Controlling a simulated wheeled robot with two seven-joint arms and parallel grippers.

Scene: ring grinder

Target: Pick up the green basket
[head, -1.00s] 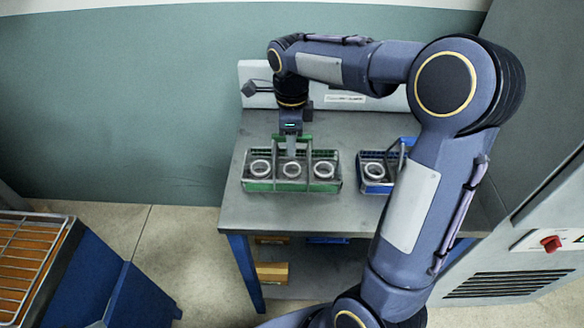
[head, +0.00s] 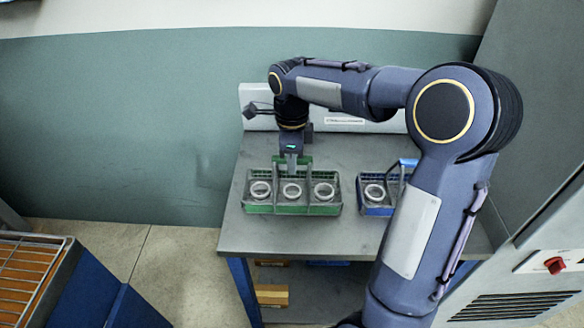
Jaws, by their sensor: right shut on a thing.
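The green basket (head: 293,208) stands on the left part of the grey table in the head view. It holds three light rings in a row, and its green handle rises over the middle. My right gripper (head: 292,168) points down from above and is shut on the basket's handle. The fingers partly hide the handle. I cannot tell whether the basket's base touches the table or is slightly raised. My left gripper is not in view.
A blue basket (head: 375,207) with a ring stands to the right, partly behind my right arm. The grey table (head: 290,236) has bare space in front. A grey machine with a red knob (head: 556,265) stands at the right, and a wire rack (head: 25,275) at the lower left.

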